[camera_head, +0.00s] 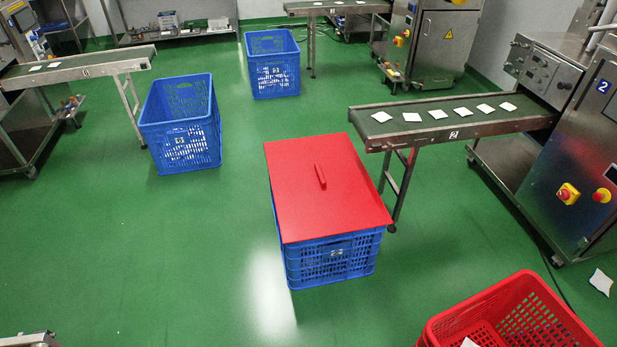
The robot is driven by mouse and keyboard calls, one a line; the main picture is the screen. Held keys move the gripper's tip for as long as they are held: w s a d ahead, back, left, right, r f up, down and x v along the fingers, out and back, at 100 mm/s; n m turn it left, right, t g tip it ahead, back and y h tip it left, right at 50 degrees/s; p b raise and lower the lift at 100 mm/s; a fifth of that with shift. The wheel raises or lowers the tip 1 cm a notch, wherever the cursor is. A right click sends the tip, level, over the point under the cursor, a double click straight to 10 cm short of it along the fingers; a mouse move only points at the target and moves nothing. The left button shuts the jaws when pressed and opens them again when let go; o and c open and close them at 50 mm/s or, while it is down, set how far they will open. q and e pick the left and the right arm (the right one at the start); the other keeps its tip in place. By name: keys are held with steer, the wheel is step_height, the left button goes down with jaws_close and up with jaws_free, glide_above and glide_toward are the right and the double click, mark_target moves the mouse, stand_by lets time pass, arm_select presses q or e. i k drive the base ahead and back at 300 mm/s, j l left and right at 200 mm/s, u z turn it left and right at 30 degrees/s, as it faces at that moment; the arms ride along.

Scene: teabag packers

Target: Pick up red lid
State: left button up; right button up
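The red lid (318,205) is a flat rectangular sheet with a small raised red handle (320,176) near its middle. It lies on top of a blue crate (333,262) standing on the floor in the centre, and covers the crate's opening. The crate's contents are hidden.
A conveyor (450,122) with several white teabags ends close behind the lid's right side, joined to a machine (585,165). A red basket (500,312) is at the bottom right. Two open blue crates, one left (181,150) and one farther back (273,78), stand apart. Green floor (150,260) is clear at left.

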mark_target(321, 187)
steer(key=i+j+z, duration=1.1)
steer(key=j, duration=0.25)
steer(key=k, duration=0.1)
